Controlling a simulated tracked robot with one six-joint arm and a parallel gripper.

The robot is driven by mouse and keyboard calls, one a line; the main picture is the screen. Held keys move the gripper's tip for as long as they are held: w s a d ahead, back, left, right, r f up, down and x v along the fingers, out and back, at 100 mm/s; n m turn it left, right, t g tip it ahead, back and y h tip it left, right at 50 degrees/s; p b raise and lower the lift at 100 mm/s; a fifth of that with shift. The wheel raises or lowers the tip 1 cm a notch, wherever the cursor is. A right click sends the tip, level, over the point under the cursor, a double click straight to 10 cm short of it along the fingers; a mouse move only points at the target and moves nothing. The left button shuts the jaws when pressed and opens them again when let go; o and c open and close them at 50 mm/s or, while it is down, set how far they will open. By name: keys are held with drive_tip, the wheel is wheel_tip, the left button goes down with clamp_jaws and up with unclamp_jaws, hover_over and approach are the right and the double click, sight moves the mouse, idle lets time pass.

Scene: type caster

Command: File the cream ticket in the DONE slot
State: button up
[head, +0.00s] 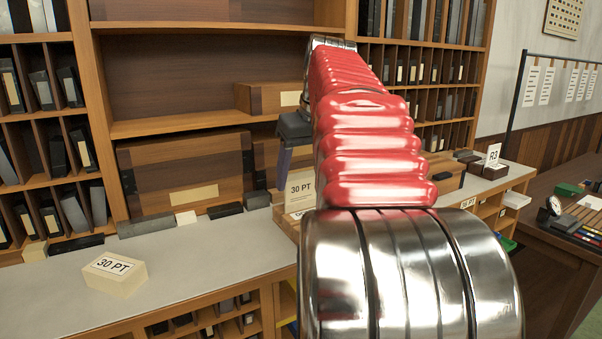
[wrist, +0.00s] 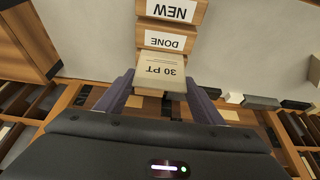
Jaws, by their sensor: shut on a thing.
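The cream ticket (wrist: 160,68), printed "30 PT", is between the two fingers of my gripper (wrist: 160,84) in the wrist view, its print upside down. In the head view the ticket (head: 300,190) shows beside my red arm, with one dark finger at its left edge. The DONE slot's white label (wrist: 165,41) is just beyond the ticket in the wrist view, on a wooden holder. The ticket covers part of the wood in front of that label. I cannot tell whether the ticket touches the holder. My arm hides most of the holder in the head view.
A white NEW label (wrist: 172,10) sits beyond the DONE label. A cream block (head: 115,272) marked "30 PT" lies on the left of the grey counter (head: 215,262). Dark and pale blocks line the counter's back. Wooden shelves (head: 180,125) stand behind. An R3 card (head: 493,155) stands at right.

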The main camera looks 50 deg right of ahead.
drive_tip(key=shift+f, duration=0.9)
idle(0.3)
drive_tip(key=o, duration=1.1)
drive_tip(key=shift+r, duration=2.95)
